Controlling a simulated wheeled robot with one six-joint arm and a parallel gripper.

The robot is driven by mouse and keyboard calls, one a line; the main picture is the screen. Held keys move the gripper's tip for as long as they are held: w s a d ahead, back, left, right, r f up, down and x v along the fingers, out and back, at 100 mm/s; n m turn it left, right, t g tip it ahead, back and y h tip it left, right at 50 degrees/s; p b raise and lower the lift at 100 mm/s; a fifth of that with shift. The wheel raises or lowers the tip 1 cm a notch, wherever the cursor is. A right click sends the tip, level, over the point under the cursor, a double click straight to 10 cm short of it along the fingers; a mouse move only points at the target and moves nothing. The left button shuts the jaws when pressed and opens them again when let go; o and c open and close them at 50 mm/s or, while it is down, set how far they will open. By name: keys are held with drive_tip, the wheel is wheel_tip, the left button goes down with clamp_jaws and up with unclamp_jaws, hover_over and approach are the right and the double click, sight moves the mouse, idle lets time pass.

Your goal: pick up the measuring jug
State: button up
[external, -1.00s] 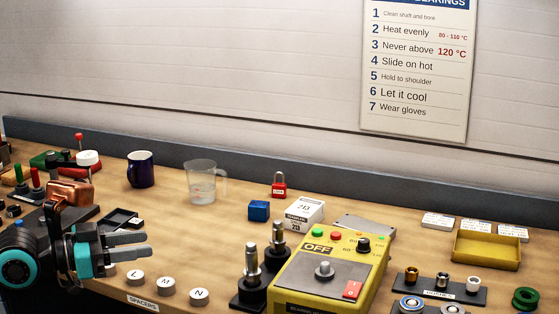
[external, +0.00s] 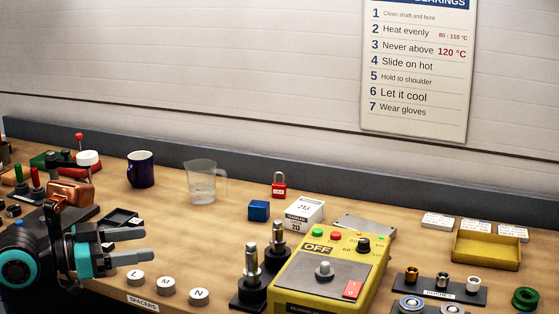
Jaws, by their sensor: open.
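The measuring jug (external: 201,184) is clear, with a handle on its right side and some clear liquid low inside. It stands upright on the wooden bench toward the back, right of a dark blue mug. My gripper (external: 144,246) is at the lower left, with its grey fingers pointing right and spread apart. Nothing is between the fingers. It is in front of the jug and to its left, well apart from it.
The dark blue mug (external: 140,170) stands left of the jug. Round spacers marked L, M and N (external: 199,297) lie near the front edge. A blue block (external: 259,211), a red padlock (external: 279,185) and a yellow heater box (external: 331,271) are to the right. Bare bench lies before the jug.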

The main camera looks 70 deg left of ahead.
drive_tip(key=w+a+r+n+g+y, duration=0.25)
drive_tip(key=w+a+r+g, duration=0.2)
drive_tip(key=w+a, duration=0.5)
drive_tip(key=n+g+y, duration=0.1)
drive_tip(key=n+g, duration=0.5)
drive_tip(key=g, duration=0.4)
hover_over(219, 172)
drive_tip(key=s+d, duration=0.4)
drive_tip(key=d, duration=0.2)
wheel_tip(219, 172, down, 3)
drive_tip(key=shift+a+r+x, duration=0.1)
drive_tip(key=shift+a+x, duration=0.15)
drive_tip(key=shift+x, duration=2.75)
drive_tip(key=shift+a+r+x, duration=0.1)
drive_tip(key=shift+a+x, duration=0.1)
drive_tip(key=shift+x, duration=2.85)
drive_tip(key=shift+a+r+x, duration=0.1)
drive_tip(key=shift+a+x, duration=0.15)
drive_tip(key=shift+x, duration=2.75)
drive_tip(key=c, duration=1.3)
drive_tip(key=shift+r, duration=0.15)
